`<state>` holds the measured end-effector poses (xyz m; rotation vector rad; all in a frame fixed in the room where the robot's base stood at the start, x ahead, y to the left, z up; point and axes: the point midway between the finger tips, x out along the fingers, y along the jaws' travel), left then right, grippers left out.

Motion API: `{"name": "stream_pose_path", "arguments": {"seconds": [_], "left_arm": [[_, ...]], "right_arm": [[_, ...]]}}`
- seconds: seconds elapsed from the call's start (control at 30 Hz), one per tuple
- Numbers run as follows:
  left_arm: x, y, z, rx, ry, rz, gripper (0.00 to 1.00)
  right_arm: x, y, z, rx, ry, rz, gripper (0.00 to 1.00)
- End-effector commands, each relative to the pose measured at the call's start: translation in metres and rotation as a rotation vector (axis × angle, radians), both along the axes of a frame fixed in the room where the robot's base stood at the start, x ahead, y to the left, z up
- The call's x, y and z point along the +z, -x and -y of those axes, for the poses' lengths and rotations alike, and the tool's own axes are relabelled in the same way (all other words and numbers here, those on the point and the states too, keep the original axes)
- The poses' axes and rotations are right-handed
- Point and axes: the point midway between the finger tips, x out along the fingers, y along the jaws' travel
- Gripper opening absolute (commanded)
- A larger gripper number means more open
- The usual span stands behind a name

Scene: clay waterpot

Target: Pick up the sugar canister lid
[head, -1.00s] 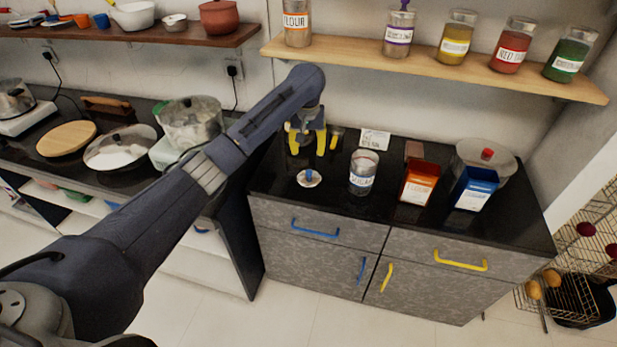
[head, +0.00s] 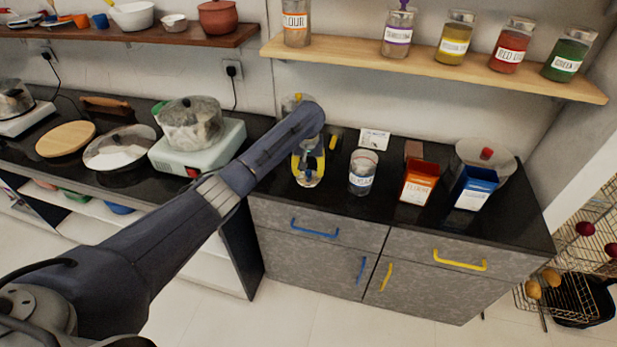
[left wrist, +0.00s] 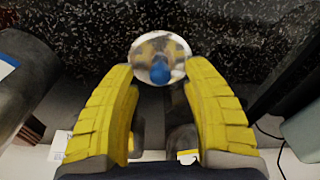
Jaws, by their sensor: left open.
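The sugar canister lid (head: 308,181) lies on the black counter, mostly hidden by my gripper in the head view. In the left wrist view the lid (left wrist: 150,47) is a shiny round disc with a blue knob (left wrist: 160,72). My left gripper (head: 308,174) is open, with its yellow fingers over the lid. In the left wrist view the fingertips of the left gripper (left wrist: 158,72) are on either side of the knob and apart from it. The open glass sugar canister (head: 362,173) stands just right of the gripper. My right gripper is not in view.
An orange box (head: 419,182) and a blue box (head: 474,187) stand right of the canister. A white card (head: 374,139) stands behind it. A wooden shelf with jars (head: 440,67) hangs above. The stove (head: 222,147) with a pot is left of my arm.

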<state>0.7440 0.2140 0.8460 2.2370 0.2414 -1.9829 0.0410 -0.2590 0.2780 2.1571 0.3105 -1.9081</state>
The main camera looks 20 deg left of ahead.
Motion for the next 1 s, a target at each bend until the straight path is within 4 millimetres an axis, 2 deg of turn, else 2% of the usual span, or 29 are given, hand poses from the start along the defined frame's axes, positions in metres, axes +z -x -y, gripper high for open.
{"name": "stream_pose_path", "arguments": {"seconds": [0.2,0.53,0.9,0.97,1.0], "left_arm": [[-0.018,-0.002,-0.001,0.001,-0.001,0.000,0.49],[-0.021,-0.002,-0.001,0.000,-0.001,0.001,0.50],[-0.021,-0.002,-0.001,0.000,0.000,0.001,0.07],[-0.021,-0.003,-0.001,0.000,0.000,0.001,0.00],[-0.021,-0.002,-0.001,0.000,0.000,0.001,0.00]], "right_arm": [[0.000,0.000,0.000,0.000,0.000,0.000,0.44],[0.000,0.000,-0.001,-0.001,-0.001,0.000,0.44],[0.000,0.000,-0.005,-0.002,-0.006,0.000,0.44],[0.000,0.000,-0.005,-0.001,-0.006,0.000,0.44],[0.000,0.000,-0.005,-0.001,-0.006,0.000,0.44]]}}
